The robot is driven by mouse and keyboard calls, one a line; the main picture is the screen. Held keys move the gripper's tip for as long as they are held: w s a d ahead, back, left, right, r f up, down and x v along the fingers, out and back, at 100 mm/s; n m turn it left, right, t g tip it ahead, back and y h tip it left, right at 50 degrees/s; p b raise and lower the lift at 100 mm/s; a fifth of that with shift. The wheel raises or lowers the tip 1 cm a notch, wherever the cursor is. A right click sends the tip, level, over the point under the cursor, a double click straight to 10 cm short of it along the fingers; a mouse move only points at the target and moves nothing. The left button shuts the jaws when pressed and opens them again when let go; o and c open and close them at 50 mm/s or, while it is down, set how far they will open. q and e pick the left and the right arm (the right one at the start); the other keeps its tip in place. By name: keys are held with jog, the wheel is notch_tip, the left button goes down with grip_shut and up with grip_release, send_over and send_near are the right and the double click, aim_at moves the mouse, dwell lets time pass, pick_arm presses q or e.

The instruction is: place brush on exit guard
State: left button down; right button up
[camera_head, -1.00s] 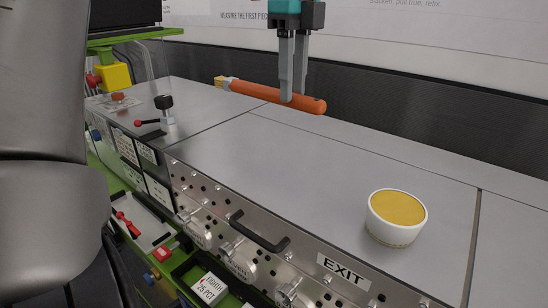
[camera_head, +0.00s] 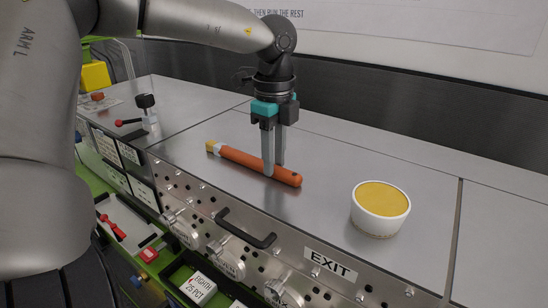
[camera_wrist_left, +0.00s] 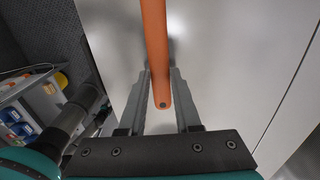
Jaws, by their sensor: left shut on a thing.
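The brush (camera_head: 240,158) has an orange handle and a pale yellow tip at its left end. My left gripper (camera_head: 273,170) is shut on its handle near the right end, fingers pointing down. The brush lies level, at or just above the grey metal top of the exit guard (camera_head: 335,170); I cannot tell if it touches. The guard's front carries an EXIT label (camera_head: 330,262). In the left wrist view the orange handle (camera_wrist_left: 155,50) runs between the two fingers (camera_wrist_left: 162,95). My right gripper is not in view.
A white round tub with a yellow top (camera_head: 380,208) stands on the guard to the right of the brush. A black handle (camera_head: 247,230) is on the front face. A black knob (camera_head: 146,102) and red-tipped lever are at left. The metal top around the brush is clear.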

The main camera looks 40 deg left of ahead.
pick_arm(q)
jog(key=c, duration=0.6)
grip_release()
jog(key=shift+f+p, duration=0.1)
jog(key=shift+p, duration=0.2)
notch_tip(320, 180, up, 4)
jog(key=shift+w+r+b, duration=0.1)
jog(key=shift+b, duration=0.6)
notch_tip(320, 180, up, 11)
